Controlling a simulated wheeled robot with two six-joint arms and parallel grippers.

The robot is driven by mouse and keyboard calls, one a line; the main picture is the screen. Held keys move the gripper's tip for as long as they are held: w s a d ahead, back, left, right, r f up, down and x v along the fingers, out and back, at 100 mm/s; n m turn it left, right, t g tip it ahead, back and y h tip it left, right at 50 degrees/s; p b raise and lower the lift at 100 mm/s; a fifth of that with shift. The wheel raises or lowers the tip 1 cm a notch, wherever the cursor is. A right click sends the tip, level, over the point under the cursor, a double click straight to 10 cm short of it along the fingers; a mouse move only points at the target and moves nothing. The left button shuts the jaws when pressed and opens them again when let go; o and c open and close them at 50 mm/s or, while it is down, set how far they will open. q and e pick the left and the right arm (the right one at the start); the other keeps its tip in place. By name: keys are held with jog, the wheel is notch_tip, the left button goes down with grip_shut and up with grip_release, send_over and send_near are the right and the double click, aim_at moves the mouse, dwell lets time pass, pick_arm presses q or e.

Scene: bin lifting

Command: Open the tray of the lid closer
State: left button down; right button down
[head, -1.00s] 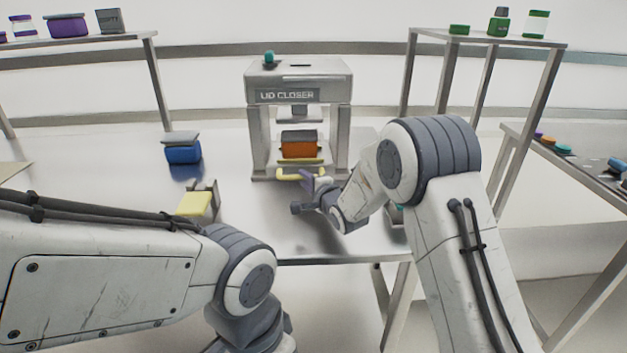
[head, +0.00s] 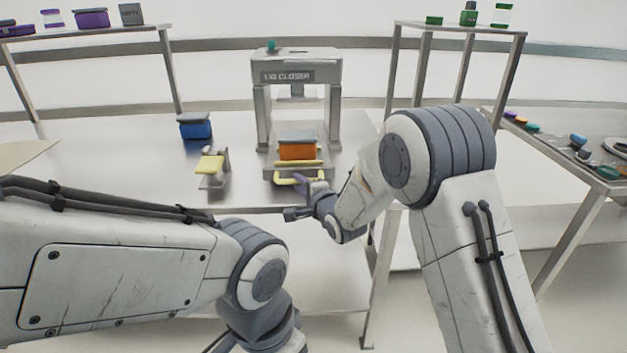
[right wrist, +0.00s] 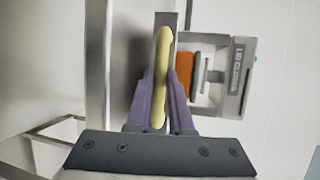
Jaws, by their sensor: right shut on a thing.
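The lid closer (head: 299,66) is a grey metal press frame on the table. Its tray (head: 270,168) extends out of the front of the frame and has a yellow handle (head: 287,181). An orange bin (head: 297,152) with a grey lid sits on the tray. My right gripper (head: 312,187) is at the handle; in the right wrist view its purple fingers (right wrist: 162,95) are shut on either side of the yellow handle (right wrist: 162,60). The left arm shows at the lower left of the head view, but its gripper is out of view.
A blue bin (head: 195,130) with a grey lid stands on the table (head: 130,160) left of the closer. A small grey device with a yellow top (head: 209,164) stands nearer the front. Shelves (head: 85,34) with containers stand behind at both sides.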

jog(key=shift+s+a, duration=0.15)
jog(key=shift+s, duration=0.35)
jog(key=shift+w+d, duration=0.1)
jog(key=shift+d, duration=0.15)
jog(key=c, duration=0.8)
grip_release()
jog(key=shift+d, duration=0.1)
jog(key=v, duration=1)
jog(key=shift+s+d, duration=0.1)
jog(key=shift+s, duration=0.1)
